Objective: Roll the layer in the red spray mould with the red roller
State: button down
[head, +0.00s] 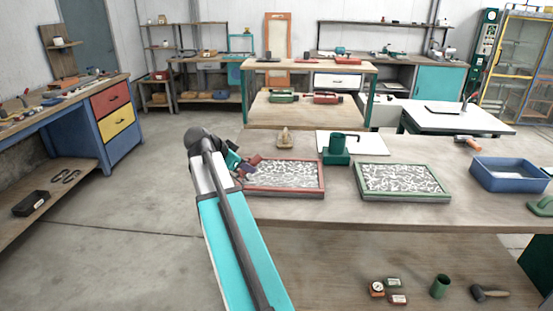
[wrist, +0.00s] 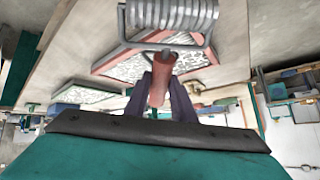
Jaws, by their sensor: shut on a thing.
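The red spray mould (head: 290,192) lies on the workbench, its inside covered with a whitish, strand-patterned layer (head: 285,174). My gripper (head: 246,166) is at the mould's left end. In the wrist view my gripper (wrist: 160,98) is shut on the handle of the red roller (wrist: 160,78). The roller's ridged grey drum (wrist: 172,14) sits in a wire frame beyond the fingers. The red mould's frame also shows behind the roller in the wrist view (wrist: 103,64). I cannot tell whether the drum touches the layer. In the head view the roller is mostly hidden at my gripper.
A green mould (head: 405,197) with a similar layer lies to the right. A green cup-like holder (head: 337,150) stands behind, between the moulds, and a small tan object (head: 285,139) stands behind the red mould. A blue bin (head: 508,180) stands at the bench's right.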

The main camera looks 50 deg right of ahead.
jog(key=w+a+f+n+t+y+b, duration=0.1)
jog(key=w+a+f+n+t+y, duration=0.2)
jog(key=a, duration=1.1)
jog(key=w+a+f+n+t+y+b, duration=0.2)
jog(key=w+a+n, duration=0.5)
jog(key=a, duration=0.8)
jog(key=w+a+f+n+t+y+b, duration=0.1)
jog(key=w+a+f+n+t+y, duration=0.3)
jog(key=a, duration=1.1)
jog(key=shift+w+n, duration=0.6)
jog(key=shift+n, duration=1.1)
